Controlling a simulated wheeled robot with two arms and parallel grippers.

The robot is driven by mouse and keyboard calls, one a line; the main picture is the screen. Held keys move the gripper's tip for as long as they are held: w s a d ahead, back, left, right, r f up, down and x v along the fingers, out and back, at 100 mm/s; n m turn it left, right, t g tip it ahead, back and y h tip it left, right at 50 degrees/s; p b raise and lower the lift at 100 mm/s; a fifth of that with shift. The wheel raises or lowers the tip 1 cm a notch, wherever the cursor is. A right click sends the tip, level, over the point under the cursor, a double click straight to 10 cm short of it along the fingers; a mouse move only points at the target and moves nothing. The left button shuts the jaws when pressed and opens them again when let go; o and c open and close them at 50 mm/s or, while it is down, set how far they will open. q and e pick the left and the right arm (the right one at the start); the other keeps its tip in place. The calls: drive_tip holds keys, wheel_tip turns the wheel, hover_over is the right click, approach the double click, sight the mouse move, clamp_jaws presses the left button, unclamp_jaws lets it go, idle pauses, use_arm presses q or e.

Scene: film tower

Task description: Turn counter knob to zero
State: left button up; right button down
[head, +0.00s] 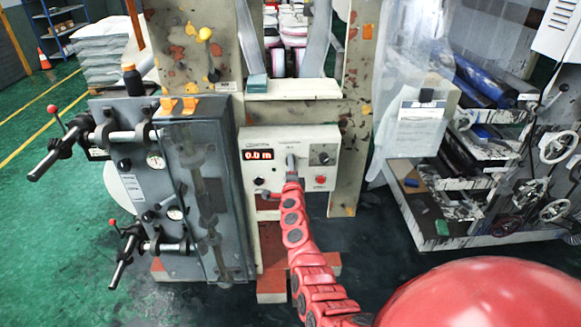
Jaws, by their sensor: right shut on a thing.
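The counter panel (300,138) is a pale box on the frame of the machine. Its red display (259,155) reads "0.0 m". My right arm comes up from the bottom, and my right gripper (290,164) is at the panel face just right of the display. It is shut on what appears to be the counter knob, which the gripper mostly hides. How the knob is turned cannot be seen. My left gripper is out of view.
A black dial (322,157) and a red button (320,181) sit right of my gripper. A grey cabinet with levers (180,200) stands close on the left. A rack with handwheels (480,190) stands at right. Green floor (50,250) is clear at far left.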

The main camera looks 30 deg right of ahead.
drive_tip(key=shift+f, duration=0.1)
idle(0.3)
drive_tip(key=shift+c, duration=2.2)
unclamp_jaws()
drive_tip(key=p+v, duration=0.2)
drive_tip(key=v, duration=1.5)
drive_tip(key=shift+s, duration=0.25)
